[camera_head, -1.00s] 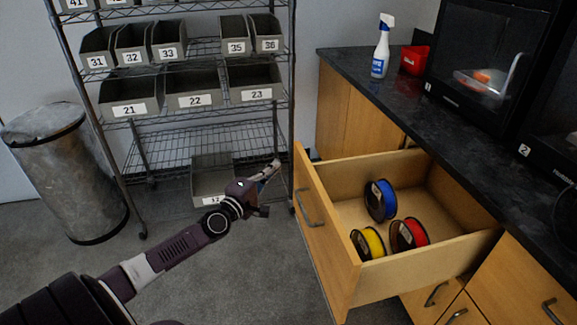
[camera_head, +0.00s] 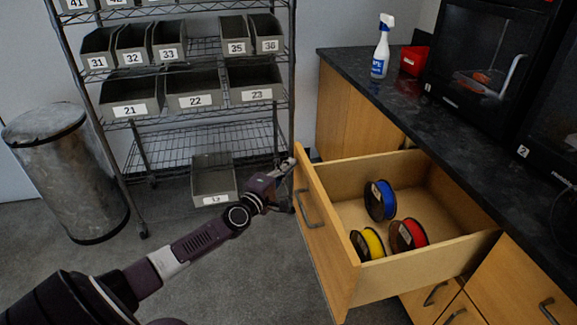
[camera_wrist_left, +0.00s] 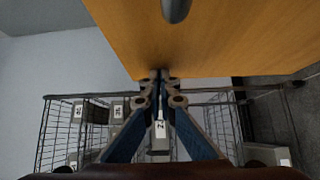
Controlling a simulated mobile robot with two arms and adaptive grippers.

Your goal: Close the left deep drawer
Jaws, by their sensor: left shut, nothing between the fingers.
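The deep drawer (camera_head: 330,232) stands pulled out from the wooden cabinet, with its handle (camera_head: 308,209) on the front panel. Blue (camera_head: 380,200), yellow (camera_head: 367,243) and red (camera_head: 408,235) spools lie inside it. My left gripper (camera_head: 287,166) is shut and empty, close to the far upper part of the drawer's front panel. In the left wrist view the closed fingertips (camera_wrist_left: 161,76) are at the edge of the wooden panel (camera_wrist_left: 225,40); I cannot tell whether they touch it. The handle (camera_wrist_left: 176,8) shows at the top there. My right gripper is not in view.
A wire shelf rack (camera_head: 205,135) with numbered grey bins stands behind the gripper. A metal bin (camera_head: 65,175) is at left. The dark counter (camera_head: 400,110) holds a spray bottle (camera_head: 381,50), a red box (camera_head: 414,60) and printers. The floor before the drawer is clear.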

